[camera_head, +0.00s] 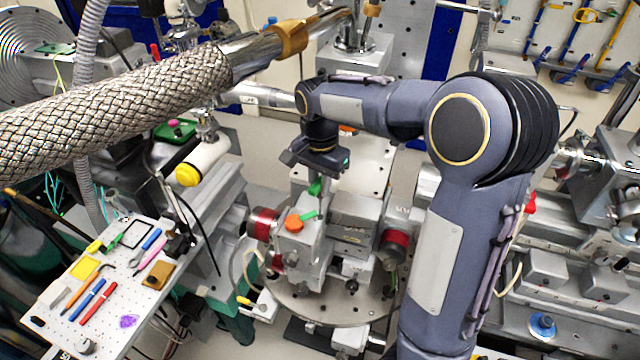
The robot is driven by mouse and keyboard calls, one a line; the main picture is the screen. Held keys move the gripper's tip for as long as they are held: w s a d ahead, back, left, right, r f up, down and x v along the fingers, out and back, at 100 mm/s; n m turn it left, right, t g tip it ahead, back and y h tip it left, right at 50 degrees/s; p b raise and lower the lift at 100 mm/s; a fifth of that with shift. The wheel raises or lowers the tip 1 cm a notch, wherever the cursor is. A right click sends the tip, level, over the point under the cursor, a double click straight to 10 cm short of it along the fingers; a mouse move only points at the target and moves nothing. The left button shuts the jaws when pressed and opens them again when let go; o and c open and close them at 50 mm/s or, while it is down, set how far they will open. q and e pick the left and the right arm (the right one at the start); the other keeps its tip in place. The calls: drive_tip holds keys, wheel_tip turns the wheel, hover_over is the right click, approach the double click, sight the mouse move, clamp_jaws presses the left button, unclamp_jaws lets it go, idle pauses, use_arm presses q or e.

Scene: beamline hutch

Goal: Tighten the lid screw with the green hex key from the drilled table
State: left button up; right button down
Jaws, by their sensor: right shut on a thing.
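My right gripper (318,168) points down over the grey metal block assembly (312,245) in the middle of the view. It is shut on the green hex key (315,187), which shows as a small green piece at the fingertips. Another green piece (308,215) shows just below, beside an orange knob (293,222) on top of the block. I cannot tell whether the key's tip touches a screw. The lid screw itself cannot be made out. The drilled table (55,325) stands at the lower left. My left gripper is not in view.
The drilled table carries several tools, including a red-handled one (98,303) and a yellow square (84,268). A braided metal hose (120,105) crosses the upper left. Red-banded cylinders (263,223) flank the block, which stands above a round drilled plate (300,305). Machinery crowds the right.

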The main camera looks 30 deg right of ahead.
drive_tip(key=shift+r, duration=1.7)
